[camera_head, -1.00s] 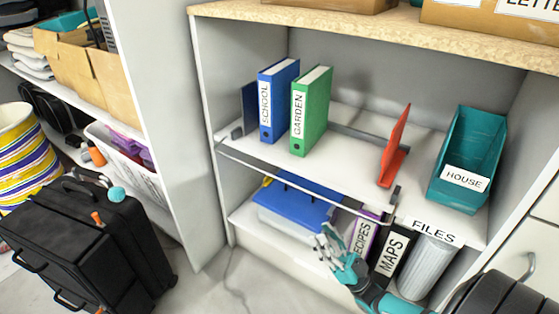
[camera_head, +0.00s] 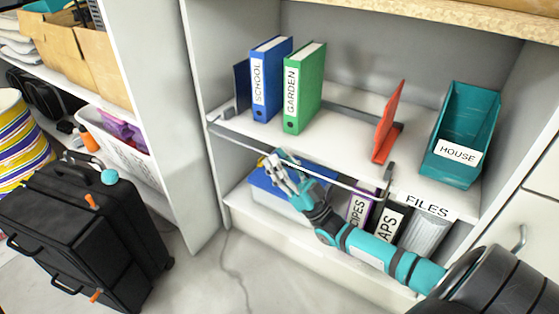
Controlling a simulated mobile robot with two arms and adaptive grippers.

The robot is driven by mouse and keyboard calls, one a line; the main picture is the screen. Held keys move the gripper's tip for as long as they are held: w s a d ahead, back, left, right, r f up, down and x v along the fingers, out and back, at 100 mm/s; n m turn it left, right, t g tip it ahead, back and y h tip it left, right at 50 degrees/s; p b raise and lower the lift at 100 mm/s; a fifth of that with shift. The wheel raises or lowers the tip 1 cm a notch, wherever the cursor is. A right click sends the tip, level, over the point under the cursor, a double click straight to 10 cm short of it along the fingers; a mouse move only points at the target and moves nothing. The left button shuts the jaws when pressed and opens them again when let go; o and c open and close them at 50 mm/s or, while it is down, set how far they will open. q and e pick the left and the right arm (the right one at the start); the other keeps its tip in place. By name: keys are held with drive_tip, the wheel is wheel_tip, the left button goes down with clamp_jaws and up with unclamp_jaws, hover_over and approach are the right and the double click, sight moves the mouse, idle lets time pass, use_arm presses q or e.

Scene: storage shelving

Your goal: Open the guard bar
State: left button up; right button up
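The guard bar (camera_head: 238,138) is a thin metal rod running across the front of the middle shelf, from the left side panel to a grey upright bracket (camera_head: 386,180) near the red bookend. My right gripper (camera_head: 276,170) is at the front of this shelf, with its pale fingers right by the middle of the bar. I cannot tell whether the fingers touch the bar or are closed around it. My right arm comes in from the lower right and covers part of the lower shelf. My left gripper is not in view.
Behind the bar stand a blue SCHOOL binder (camera_head: 270,82), a green GARDEN binder (camera_head: 304,88), a red bookend (camera_head: 388,125) and a teal HOUSE file holder (camera_head: 465,130). Below are a blue-lidded box (camera_head: 262,182) and several files. A black suitcase (camera_head: 85,235) stands left.

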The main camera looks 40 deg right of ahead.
drive_tip(key=shift+w+r, duration=0.1)
drive_tip(key=shift+r, duration=0.1)
drive_tip(key=shift+c, duration=0.2)
clamp_jaws()
